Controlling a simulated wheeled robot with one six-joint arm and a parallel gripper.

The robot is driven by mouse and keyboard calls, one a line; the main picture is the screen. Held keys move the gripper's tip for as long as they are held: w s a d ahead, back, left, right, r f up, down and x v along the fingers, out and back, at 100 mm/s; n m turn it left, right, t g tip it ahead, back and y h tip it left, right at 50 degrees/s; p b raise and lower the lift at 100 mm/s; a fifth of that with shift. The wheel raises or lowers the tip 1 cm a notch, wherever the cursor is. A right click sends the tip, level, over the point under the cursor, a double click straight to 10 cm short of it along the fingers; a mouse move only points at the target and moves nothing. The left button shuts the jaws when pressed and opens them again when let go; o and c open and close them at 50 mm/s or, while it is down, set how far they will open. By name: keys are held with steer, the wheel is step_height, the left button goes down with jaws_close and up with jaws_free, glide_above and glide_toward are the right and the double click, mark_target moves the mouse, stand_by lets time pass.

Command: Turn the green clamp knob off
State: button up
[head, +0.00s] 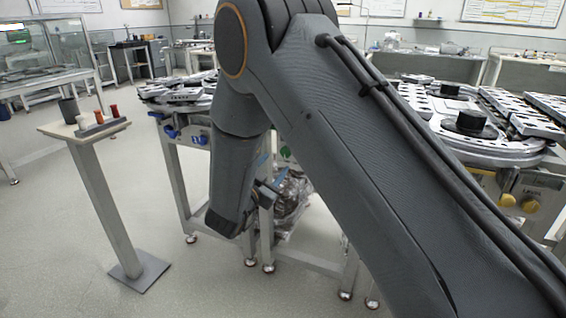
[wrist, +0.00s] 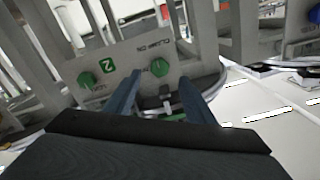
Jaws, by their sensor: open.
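In the wrist view, a grey panel with a green "2" label (wrist: 107,66) carries two green knobs, one at the left (wrist: 87,79) and one at the right (wrist: 159,67). The left knob is outside the fingers.
Blue knobs (head: 203,139) are on the neighbouring table's panel at left, yellow knobs (head: 531,206) on the right one. A pedestal stand (head: 105,205) with small pegs stands at left. Metal table legs surround the panel. The floor (head: 60,260) at front left is clear.

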mark_target(285, 154)
steer(key=x, duration=0.7)
steer(key=shift+w+d, duration=0.15)
steer(key=shift+w, duration=0.15)
steer(key=c, duration=1.1)
steer(key=shift+o, duration=0.2)
